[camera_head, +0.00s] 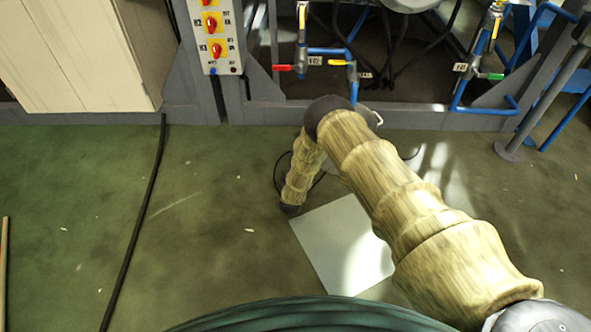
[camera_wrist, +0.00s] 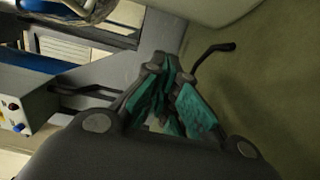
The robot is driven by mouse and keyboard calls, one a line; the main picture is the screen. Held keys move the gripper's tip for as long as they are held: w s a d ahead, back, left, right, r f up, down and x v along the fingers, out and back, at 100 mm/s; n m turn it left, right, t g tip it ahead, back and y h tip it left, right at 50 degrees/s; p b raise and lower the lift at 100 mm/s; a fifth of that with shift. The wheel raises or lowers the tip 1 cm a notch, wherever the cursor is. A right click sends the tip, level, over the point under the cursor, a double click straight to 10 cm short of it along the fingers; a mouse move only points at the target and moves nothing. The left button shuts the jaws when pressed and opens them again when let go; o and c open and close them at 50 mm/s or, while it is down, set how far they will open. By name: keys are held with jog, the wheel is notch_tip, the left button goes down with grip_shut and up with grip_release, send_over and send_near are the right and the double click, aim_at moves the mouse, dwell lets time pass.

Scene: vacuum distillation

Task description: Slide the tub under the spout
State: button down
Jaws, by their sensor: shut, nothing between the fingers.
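My gripper (camera_wrist: 174,88) shows in the wrist view with its teal-padded fingers together and nothing between them. In the head view my arm hides the gripper. I cannot clearly make out the tub in either view. A pale curved surface (camera_wrist: 190,10) at the top of the wrist view lies beyond the fingers, but I cannot tell what it is. The spout cannot be told for sure. Blue pipes with valves (camera_head: 337,62) stand on the frame in the head view, and a pale round vessel (camera_head: 408,3) is cut off at the top edge.
A pale square sheet (camera_head: 340,240) lies on the green floor, partly behind my arm. A black cable (camera_head: 141,220) runs across the floor at left. A cabinet (camera_head: 75,55) and switch panel (camera_head: 213,40) stand at the back. The floor at left is mostly clear.

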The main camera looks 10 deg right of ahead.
jog(key=w+d+b, duration=0.1)
jog(key=w+d, duration=0.1)
jog(key=w, duration=0.1)
jog(key=shift+f+b, duration=0.2)
jog(key=shift+b, duration=0.2)
jog(key=shift+s+d+r+b, duration=0.15)
jog(key=shift+d+b, duration=0.35)
jog(key=shift+d, duration=0.35)
jog(key=shift+d+b, duration=0.35)
jog(key=shift+d, duration=0.4)
jog(key=shift+s, duration=0.1)
jog(key=shift+r, duration=0.1)
